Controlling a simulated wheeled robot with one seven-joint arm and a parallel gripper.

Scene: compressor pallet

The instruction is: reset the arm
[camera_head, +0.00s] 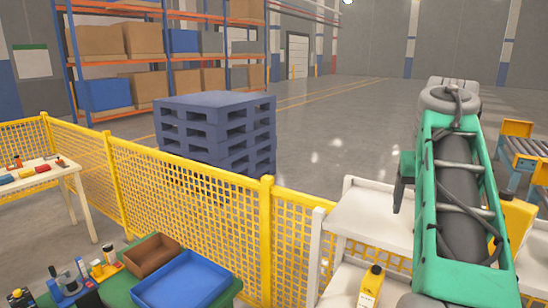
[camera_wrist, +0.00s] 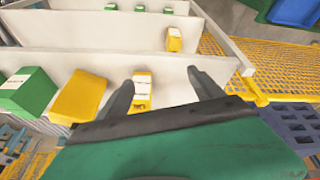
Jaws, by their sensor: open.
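My gripper (camera_wrist: 160,76) shows in the wrist view with two dark fingers spread apart and nothing held between them. It is over white shelving (camera_wrist: 218,68). A small yellow box with a white label (camera_wrist: 142,88) appears between the fingers in the picture, with clear space to each finger; I cannot tell how far below it is. In the head view my green and grey arm stands raised at the right, beside and over the white shelving (camera_head: 375,215). My gripper's fingers cannot be made out clearly there.
A larger yellow box (camera_wrist: 78,97) and a green box (camera_wrist: 27,92) are on the shelving. A yellow mesh fence (camera_head: 195,205) runs close by. A blue tray (camera_head: 186,282) and brown bin (camera_head: 152,256) sit on a green table. Blue pallets (camera_head: 215,130) stand behind the fence; open floor lies beyond.

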